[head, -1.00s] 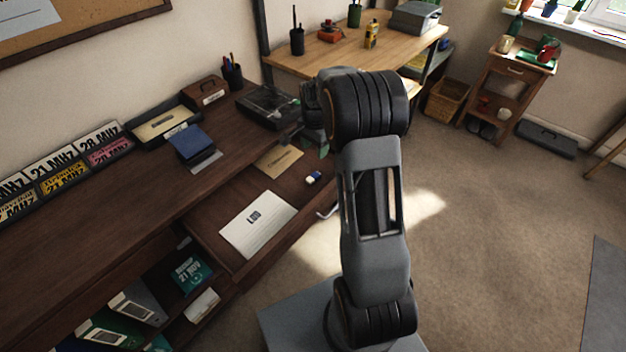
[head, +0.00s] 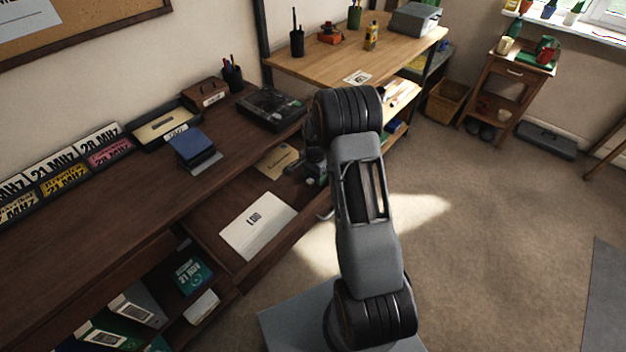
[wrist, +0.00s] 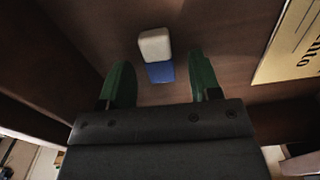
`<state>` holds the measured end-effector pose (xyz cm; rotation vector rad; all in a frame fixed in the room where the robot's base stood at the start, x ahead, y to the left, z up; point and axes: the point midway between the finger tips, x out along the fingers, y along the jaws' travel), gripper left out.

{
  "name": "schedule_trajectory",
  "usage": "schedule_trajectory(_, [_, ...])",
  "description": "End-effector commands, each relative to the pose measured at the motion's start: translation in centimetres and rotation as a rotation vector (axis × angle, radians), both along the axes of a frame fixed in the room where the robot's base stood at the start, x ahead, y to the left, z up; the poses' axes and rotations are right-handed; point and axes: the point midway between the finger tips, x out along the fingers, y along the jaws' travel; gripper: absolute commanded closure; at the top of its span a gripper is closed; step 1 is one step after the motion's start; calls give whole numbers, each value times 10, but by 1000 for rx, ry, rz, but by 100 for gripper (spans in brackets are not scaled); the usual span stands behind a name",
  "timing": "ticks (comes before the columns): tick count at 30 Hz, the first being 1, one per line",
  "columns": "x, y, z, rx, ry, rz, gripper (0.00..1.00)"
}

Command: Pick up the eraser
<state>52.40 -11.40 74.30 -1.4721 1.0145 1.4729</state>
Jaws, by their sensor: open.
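The eraser (wrist: 156,50) is a small block, white at one end and blue at the other. In the wrist view it lies on the brown drawer floor (wrist: 105,22), between and a little beyond the tips of my gripper (wrist: 159,75). The two green fingers are apart, with nothing between them that they touch. In the head view my gripper (head: 314,172) is over the right end of the open drawer, and my arm and gripper hide the eraser there.
The open drawer also holds a white printed sheet (head: 257,224) and a tan envelope (head: 278,161), which shows at right in the wrist view (wrist: 294,45). Drawer walls are close around my gripper. The desk top (head: 130,200) overhangs behind the drawer.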

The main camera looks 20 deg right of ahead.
Motion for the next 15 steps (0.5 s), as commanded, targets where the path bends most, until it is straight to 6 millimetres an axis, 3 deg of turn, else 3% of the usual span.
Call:
schedule_trajectory(10, [0,0,-7,0,0,0,43])
schedule_trajectory(15, [0,0,-7,0,0,0,58])
